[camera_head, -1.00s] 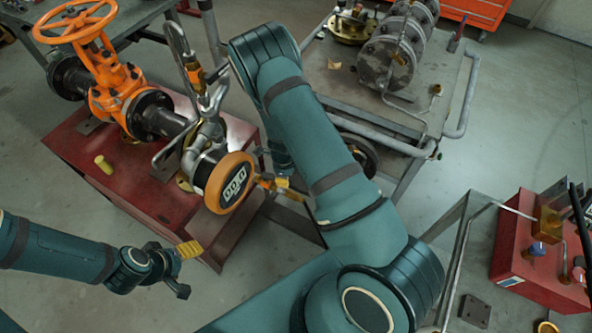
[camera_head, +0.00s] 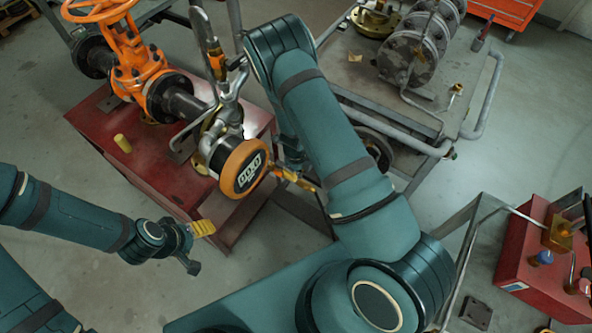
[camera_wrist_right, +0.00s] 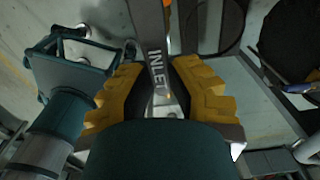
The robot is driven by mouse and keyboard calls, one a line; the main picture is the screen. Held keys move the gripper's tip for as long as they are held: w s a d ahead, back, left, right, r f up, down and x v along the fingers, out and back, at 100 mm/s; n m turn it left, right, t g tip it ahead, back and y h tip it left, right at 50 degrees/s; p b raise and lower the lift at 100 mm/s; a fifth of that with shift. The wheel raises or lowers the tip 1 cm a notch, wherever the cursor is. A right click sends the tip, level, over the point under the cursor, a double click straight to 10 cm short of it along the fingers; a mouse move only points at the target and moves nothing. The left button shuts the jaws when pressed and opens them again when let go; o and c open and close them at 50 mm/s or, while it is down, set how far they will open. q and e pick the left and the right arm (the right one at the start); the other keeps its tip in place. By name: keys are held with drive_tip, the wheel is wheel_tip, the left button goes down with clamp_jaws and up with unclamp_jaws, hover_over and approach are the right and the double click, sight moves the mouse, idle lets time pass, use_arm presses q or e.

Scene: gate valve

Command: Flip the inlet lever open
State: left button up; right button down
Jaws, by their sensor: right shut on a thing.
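The inlet lever (camera_wrist_right: 153,40), a grey bar marked "INLET", runs down between the yellow-padded fingers of my right gripper (camera_wrist_right: 160,92) in the right wrist view. The fingers are shut on it from both sides. In the head view my right gripper (camera_head: 292,178) shows only partly, beside the orange-rimmed round end (camera_head: 245,168) of the pipe; my arm hides much of it. I cannot make out the lever clearly there. My left gripper (camera_head: 196,247) is open and empty in front of the red stand, with a yellow-padded finger apart from a dark one.
An orange gate valve (camera_head: 125,65) with a handwheel sits on the red stand (camera_head: 150,175). A grey cart (camera_head: 440,110) carries flanged parts behind my right arm. A red box (camera_head: 535,265) is at right.

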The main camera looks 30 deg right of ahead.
drive_tip(key=c, duration=0.9)
unclamp_jaws()
drive_tip(key=shift+s+a+f, duration=0.1)
drive_tip(key=shift+r, duration=0.45)
wheel_tip(320, 180, up, 11)
drive_tip(key=shift+r, duration=0.1)
